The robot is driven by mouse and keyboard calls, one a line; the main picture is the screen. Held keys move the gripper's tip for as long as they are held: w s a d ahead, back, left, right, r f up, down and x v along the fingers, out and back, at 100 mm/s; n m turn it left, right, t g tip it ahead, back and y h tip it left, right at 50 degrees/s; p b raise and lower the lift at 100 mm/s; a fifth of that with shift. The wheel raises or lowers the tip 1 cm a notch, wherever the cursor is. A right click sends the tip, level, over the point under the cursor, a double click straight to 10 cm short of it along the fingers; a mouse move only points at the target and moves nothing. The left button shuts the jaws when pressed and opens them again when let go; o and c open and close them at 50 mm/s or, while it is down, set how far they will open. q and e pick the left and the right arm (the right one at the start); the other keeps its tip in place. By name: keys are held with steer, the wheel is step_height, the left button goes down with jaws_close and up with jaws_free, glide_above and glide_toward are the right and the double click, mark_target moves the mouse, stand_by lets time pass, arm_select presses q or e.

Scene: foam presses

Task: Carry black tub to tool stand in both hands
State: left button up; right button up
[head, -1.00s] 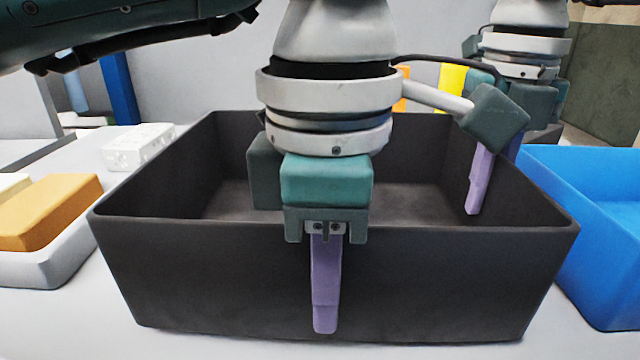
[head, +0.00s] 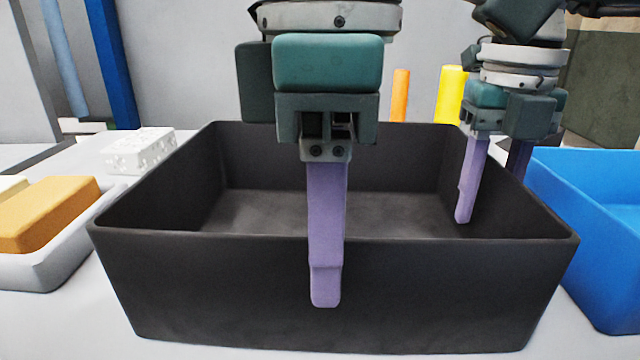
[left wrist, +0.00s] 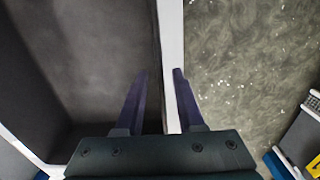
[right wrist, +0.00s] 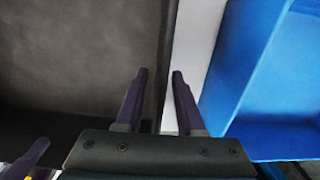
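The black tub (head: 230,290) stands upright and empty on the pale table in the head view. My left gripper (head: 325,300) is at the middle of its near wall, pointing down. In the left wrist view the open fingers (left wrist: 161,72) have the tub's wall edge between them, apparently not touching it. My right gripper (head: 490,200) is at the right wall, one finger on the tub's inner side. In the right wrist view its open fingers (right wrist: 160,72) lie either side of that wall. How deep the fingers reach is unclear. I cannot identify a tool stand.
A blue bin (head: 590,220) stands close to the tub's right side. At left are a white tray (head: 50,270) with an orange-yellow block (head: 50,212) and a white studded block (head: 140,150). Orange (head: 400,95) and yellow (head: 452,95) upright pieces show behind the tub.

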arm_select(q)
step_height(320, 180, up, 6)
steer(key=shift+r, duration=0.25)
arm_select(e)
steer(key=shift+r, duration=0.1)
step_height(320, 180, up, 12)
steer(key=shift+f, duration=0.1)
